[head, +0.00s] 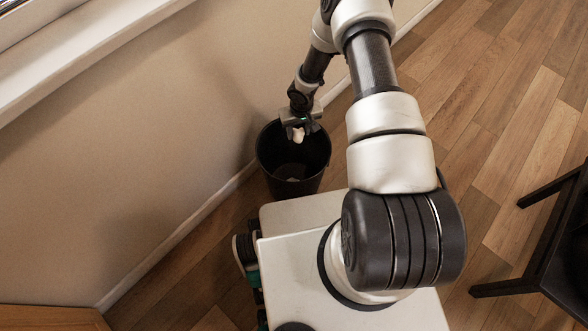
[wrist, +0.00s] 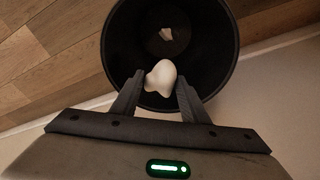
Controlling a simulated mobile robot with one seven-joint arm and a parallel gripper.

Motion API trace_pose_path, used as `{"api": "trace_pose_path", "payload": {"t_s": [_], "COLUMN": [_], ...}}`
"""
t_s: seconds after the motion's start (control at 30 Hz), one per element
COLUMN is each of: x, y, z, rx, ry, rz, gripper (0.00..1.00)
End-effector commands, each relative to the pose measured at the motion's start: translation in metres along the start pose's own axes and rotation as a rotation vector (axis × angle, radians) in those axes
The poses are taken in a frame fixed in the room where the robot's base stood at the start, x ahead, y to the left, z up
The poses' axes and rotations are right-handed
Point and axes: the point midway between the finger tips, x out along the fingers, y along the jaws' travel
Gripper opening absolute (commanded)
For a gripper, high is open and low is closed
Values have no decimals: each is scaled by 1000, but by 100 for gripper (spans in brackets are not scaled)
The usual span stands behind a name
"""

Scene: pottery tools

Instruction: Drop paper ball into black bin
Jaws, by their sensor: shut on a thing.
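The white crumpled paper ball (head: 298,134) is held between the fingers of my gripper (head: 299,128). In the wrist view the paper ball (wrist: 160,77) sits between the two fingertips of my gripper (wrist: 160,84), which is shut on it. The black bin (head: 266,162) stands on the floor by the wall, under my gripper. In the wrist view the round mouth of the bin (wrist: 215,50) lies behind and around the ball. How far the ball is above or below the rim cannot be told.
A small pale scrap (wrist: 166,34) lies at the bottom of the bin. The beige wall (head: 150,130) is close to the bin's left side. A dark chair or stool (head: 550,230) stands at the right. The wood floor (head: 500,120) between is clear.

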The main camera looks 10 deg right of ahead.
Motion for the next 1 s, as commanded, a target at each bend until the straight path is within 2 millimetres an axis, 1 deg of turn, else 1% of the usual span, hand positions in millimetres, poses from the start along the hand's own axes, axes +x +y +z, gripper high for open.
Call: {"api": "trace_pose_path", "payload": {"t_s": [0.03, 0.1, 0.4, 0.43, 0.5, 0.57, 0.87, 0.97, 1.0], "x": [9, 13, 15, 15, 15, 15, 13, 5, -1], "y": [0, 0, 0, 0, 0, 0, 0, 0, 0], "z": [1, 1, 1, 1, 1, 1, 1, 1, 1], "rx": [0, 0, 0, 0, 0, 0, 0, 0, 0], "ry": [0, 1, 1, 1, 1, 1, 1, 1, 1], "rz": [0, 0, 0, 0, 0, 0, 0, 0, 0], "gripper": [20, 20, 20, 42, 54, 62, 62, 62, 62]}}
